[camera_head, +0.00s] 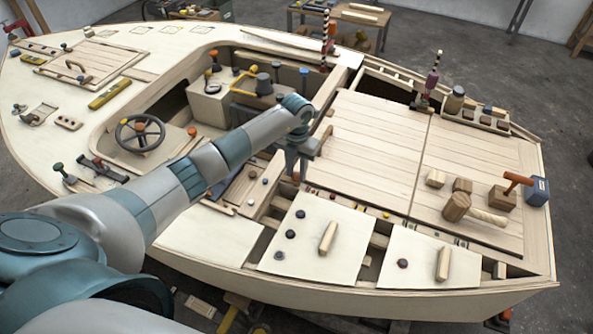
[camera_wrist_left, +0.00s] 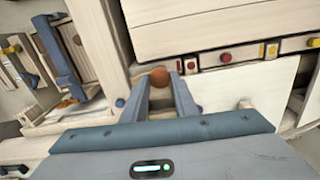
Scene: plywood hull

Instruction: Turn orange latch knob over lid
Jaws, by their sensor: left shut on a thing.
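The orange latch knob (camera_wrist_left: 159,77) is a small round orange-brown knob between the fingertips of my left gripper (camera_wrist_left: 165,85) in the left wrist view. My left gripper is shut on it. In the head view, my left gripper (camera_head: 297,168) points down at the near left corner of a large planked lid (camera_head: 372,150), and the fingers mostly hide the knob. The lid's edge also shows in the left wrist view (camera_wrist_left: 225,28), just beyond the knob. I cannot tell whether the latch lies over the lid. My right gripper is not in view.
Two pale panels with handles (camera_head: 310,258) (camera_head: 425,272) lie nearer on the hull. A mallet (camera_head: 457,206) and wooden blocks rest on the right planked lid. A row of coloured knobs (camera_wrist_left: 225,57) runs along the lid's near edge. A steering wheel (camera_head: 140,133) is at left.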

